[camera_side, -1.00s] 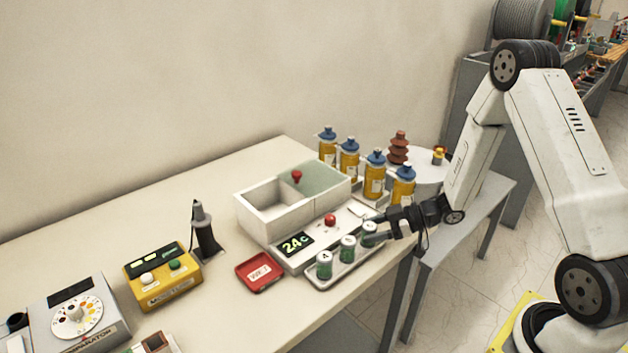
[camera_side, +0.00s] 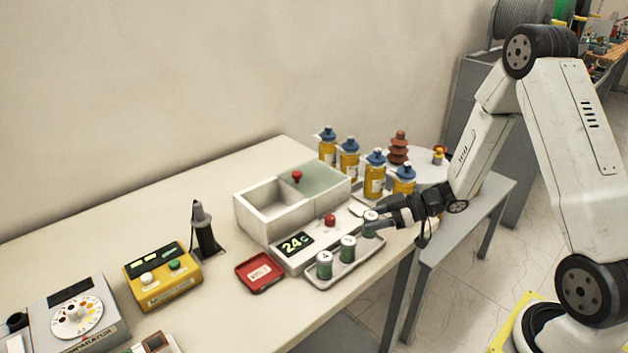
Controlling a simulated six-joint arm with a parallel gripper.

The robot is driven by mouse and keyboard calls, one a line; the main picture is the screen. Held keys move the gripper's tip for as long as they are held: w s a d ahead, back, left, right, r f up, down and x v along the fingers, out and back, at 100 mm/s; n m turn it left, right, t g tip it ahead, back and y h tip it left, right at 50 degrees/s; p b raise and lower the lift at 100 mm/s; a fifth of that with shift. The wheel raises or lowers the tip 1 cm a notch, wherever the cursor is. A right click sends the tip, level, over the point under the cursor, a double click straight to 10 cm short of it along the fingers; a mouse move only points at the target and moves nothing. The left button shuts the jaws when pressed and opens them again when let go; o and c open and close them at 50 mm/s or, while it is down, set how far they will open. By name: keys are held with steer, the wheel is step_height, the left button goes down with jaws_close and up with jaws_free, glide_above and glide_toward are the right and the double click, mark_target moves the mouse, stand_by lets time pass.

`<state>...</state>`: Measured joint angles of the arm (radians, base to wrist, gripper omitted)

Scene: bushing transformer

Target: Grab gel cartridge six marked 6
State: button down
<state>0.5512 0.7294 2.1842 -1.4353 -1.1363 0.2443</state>
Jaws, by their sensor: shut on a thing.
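Three small green cartridges with pale tops are at the white tray (camera_side: 345,272). The front one (camera_side: 324,265) has a dark mark on its top, and the middle one (camera_side: 348,249) stands behind it. My gripper (camera_side: 371,222) is shut on the rearmost cartridge (camera_side: 370,216), which is upright and raised above the tray's far end. The fingers cover part of its side. The marks are too small to read for sure, so I cannot tell which is 6.
A white bath box (camera_side: 262,222) with a 24 C display stands behind the tray. Several yellow bottles with blue caps (camera_side: 375,175) stand close behind my gripper. A red dish (camera_side: 261,271) lies left of the tray. The front table edge is near.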

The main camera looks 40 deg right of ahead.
mark_target(374, 215)
steer(key=shift+r, duration=3.45)
